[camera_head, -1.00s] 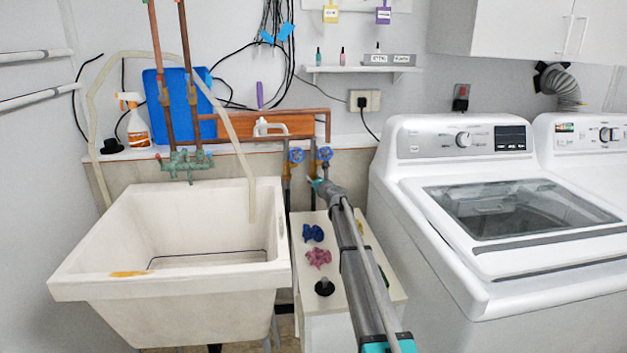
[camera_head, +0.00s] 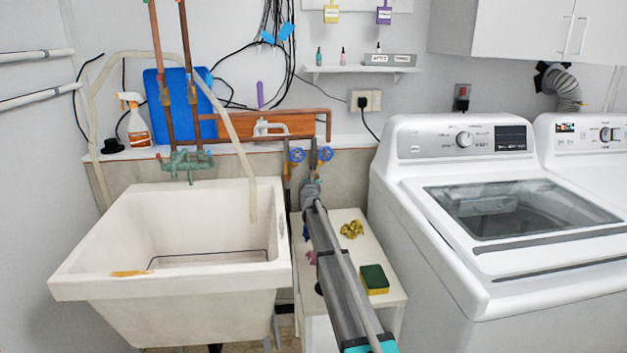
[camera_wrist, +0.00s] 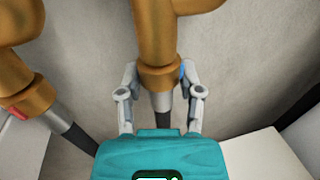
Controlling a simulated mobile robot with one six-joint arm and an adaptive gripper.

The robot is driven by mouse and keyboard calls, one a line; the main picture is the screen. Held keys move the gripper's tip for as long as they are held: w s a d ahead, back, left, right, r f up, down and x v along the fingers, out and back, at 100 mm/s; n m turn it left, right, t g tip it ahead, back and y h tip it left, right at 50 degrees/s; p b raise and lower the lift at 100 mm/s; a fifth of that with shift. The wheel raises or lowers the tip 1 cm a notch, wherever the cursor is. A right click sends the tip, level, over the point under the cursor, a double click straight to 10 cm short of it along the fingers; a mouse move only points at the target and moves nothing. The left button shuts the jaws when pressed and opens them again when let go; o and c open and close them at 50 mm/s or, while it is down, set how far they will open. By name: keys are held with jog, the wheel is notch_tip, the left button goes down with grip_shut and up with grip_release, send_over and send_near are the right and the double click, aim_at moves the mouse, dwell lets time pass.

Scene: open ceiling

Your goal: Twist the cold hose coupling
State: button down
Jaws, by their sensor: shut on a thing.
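In the wrist view, the cold hose coupling (camera_wrist: 157,77) is a brass collar under the right brass valve body (camera_wrist: 160,25), with a blue mark at its right side. My gripper (camera_wrist: 159,71) has one finger on each side of the collar and is shut on it. A silver ferrule (camera_wrist: 162,101) and dark hose continue below, toward my teal gripper body. In the head view, my gripper (camera_head: 311,188) is below the right blue-handled valve (camera_head: 325,154). The coupling is hidden there by my gripper.
The other brass valve (camera_wrist: 38,95), with a red mark, stands close on the left. A white cabinet below holds a sponge (camera_head: 375,279) and a yellow crumpled thing (camera_head: 351,229). The utility sink (camera_head: 165,290) is left, the washer (camera_head: 480,270) right.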

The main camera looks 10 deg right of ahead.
jog(key=shift+w+a+m+g+h, duration=0.1)
jog(key=shift+m+g+h, duration=0.2)
jog(key=shift+m+h, duration=0.6)
jog(key=shift+h, duration=0.5)
jog(key=shift+c, duration=1.2)
grip_release()
